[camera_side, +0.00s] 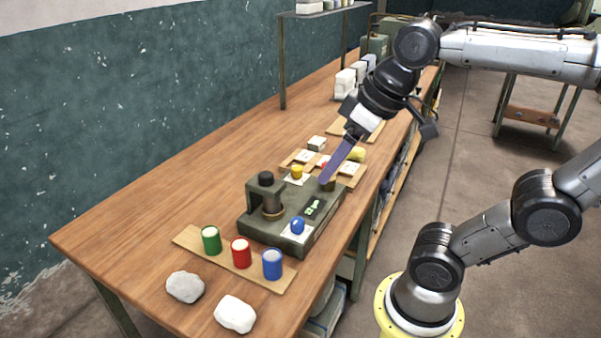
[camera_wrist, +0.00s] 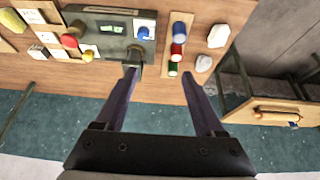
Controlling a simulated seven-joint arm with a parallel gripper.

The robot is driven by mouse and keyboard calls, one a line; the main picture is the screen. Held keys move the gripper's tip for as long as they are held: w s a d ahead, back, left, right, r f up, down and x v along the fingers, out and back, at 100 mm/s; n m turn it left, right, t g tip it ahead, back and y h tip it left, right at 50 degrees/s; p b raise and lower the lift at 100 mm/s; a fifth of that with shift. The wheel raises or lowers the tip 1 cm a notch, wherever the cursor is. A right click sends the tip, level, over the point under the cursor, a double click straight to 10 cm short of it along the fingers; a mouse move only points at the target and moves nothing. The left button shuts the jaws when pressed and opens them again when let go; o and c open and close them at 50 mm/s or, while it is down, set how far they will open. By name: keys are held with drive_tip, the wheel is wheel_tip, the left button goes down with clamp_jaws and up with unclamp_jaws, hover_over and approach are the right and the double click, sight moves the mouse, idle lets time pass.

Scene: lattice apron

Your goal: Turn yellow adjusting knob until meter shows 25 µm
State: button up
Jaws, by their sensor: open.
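The yellow adjusting knob (camera_side: 297,171) stands on a white plate at the back of a green-grey instrument (camera_side: 255,226); it also shows in the wrist view (camera_wrist: 87,57). The meter (camera_side: 313,208) glows green on the instrument's top, also in the wrist view (camera_wrist: 112,27); its digits are too small to read. A blue knob (camera_side: 297,226) sits at the front. My gripper (camera_side: 322,181) is above the instrument's far end in the side view, its purple fingers overlapping in line. In the wrist view my gripper (camera_wrist: 160,72) is open and empty, apart from the yellow knob.
A black-topped post (camera_side: 265,179) rises from the instrument beside the yellow knob. Green, red and blue cups (camera_side: 241,253) stand on a board in front, near two pale stones (camera_side: 185,287). Boards with small parts lie behind. The table's left side is clear.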

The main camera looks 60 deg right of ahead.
drive_tip(key=w+d+r+m+g, duration=0.1)
drive_tip(key=w+d+r, duration=0.3)
drive_tip(key=w, duration=0.4)
drive_tip(key=m+g, duration=0.4)
hover_over(298, 168)
wheel_tip(298, 168, down, 11)
wheel_tip(298, 168, down, 14)
drive_tip(key=shift+w+d+r, duration=0.1)
clamp_jaws()
